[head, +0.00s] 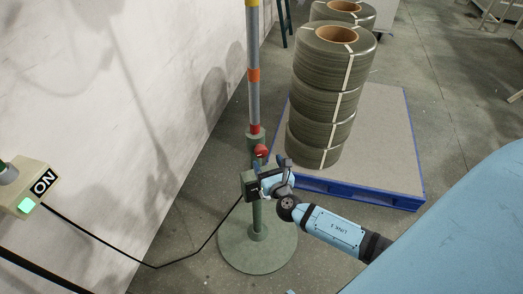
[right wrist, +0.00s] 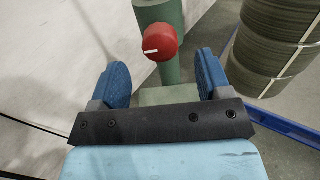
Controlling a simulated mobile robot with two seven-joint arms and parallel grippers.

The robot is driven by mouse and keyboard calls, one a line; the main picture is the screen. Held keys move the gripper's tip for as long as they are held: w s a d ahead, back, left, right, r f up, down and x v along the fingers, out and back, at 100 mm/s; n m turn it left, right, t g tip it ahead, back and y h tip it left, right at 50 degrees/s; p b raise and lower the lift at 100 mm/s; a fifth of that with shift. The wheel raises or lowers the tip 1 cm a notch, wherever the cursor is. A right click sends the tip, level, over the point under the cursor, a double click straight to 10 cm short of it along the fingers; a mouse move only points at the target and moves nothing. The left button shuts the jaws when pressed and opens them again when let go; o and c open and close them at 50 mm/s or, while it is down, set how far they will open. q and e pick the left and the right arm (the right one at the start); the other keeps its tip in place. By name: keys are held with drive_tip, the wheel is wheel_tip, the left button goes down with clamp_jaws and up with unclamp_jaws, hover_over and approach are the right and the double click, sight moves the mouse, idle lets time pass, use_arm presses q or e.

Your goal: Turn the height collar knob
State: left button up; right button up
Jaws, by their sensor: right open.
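The red height collar knob (head: 262,151) sits on the green collar of a stand pole (head: 254,95), just below its red and grey striped section. In the right wrist view the knob (right wrist: 161,43) is round with a white mark on its face pointing left. My right gripper (head: 271,164) is open just below and in front of the knob. In the right wrist view its blue fingertips (right wrist: 163,70) are spread to either side, with the knob beyond and between them, apart from both. My left gripper is not in view.
The stand has a round green base (head: 258,252) on the floor. A blue-edged pallet (head: 385,150) with stacked strapping coils (head: 325,95) is behind to the right.

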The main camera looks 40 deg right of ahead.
sight(262, 153)
drive_tip(key=x, duration=0.6)
drive_tip(key=shift+w, duration=0.15)
drive_tip(key=shift+c, duration=0.2)
drive_tip(key=c, duration=0.9)
